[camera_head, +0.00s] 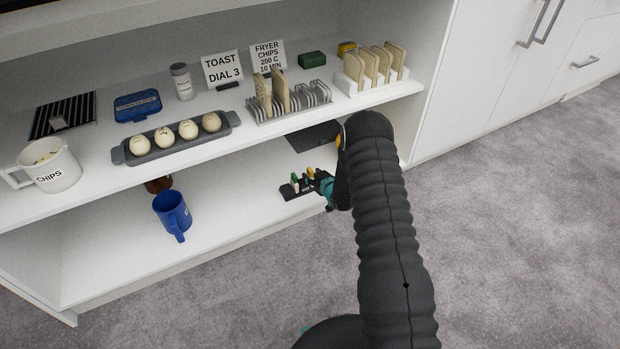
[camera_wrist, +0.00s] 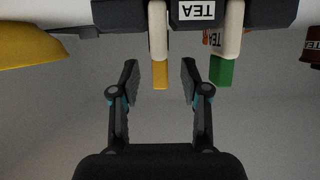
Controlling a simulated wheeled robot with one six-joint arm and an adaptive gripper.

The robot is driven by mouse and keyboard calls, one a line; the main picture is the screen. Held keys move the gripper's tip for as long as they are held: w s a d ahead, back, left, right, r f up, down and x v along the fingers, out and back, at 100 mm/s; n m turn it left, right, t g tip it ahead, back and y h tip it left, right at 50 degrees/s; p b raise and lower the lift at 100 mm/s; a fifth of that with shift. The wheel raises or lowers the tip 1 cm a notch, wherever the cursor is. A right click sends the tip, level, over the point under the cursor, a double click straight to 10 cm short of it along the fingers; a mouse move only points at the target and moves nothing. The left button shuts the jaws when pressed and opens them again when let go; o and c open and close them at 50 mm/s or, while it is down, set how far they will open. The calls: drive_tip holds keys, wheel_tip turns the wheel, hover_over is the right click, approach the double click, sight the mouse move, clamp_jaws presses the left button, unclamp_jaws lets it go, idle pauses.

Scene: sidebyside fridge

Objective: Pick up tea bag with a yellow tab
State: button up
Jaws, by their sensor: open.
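The tea bag with a yellow tab (camera_wrist: 160,75) shows in the wrist view, its pale body in the dark holder labelled TEA (camera_wrist: 268,13). A tea bag with a green tab (camera_wrist: 222,72) is beside it on the right. My gripper (camera_wrist: 159,82) is open, with one finger on each side of the yellow tab and gaps visible between. In the head view the holder (camera_head: 290,191) stands on the lower shelf, with my gripper (camera_head: 324,181) at its right end. My wrist hides part of that area.
A blue mug (camera_head: 172,212) stands on the lower shelf, left of the holder. The upper shelf, above my gripper, bears an egg tray (camera_head: 120,155) and a toast rack (camera_head: 290,112). A yellow object (camera_wrist: 28,45) and a brown labelled object (camera_wrist: 313,45) edge the wrist view.

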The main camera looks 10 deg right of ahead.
drive_tip(key=shift+x, duration=1.35)
drive_tip(key=shift+c, duration=0.3)
drive_tip(key=c, duration=0.8)
drive_tip(key=shift+r, duration=0.15)
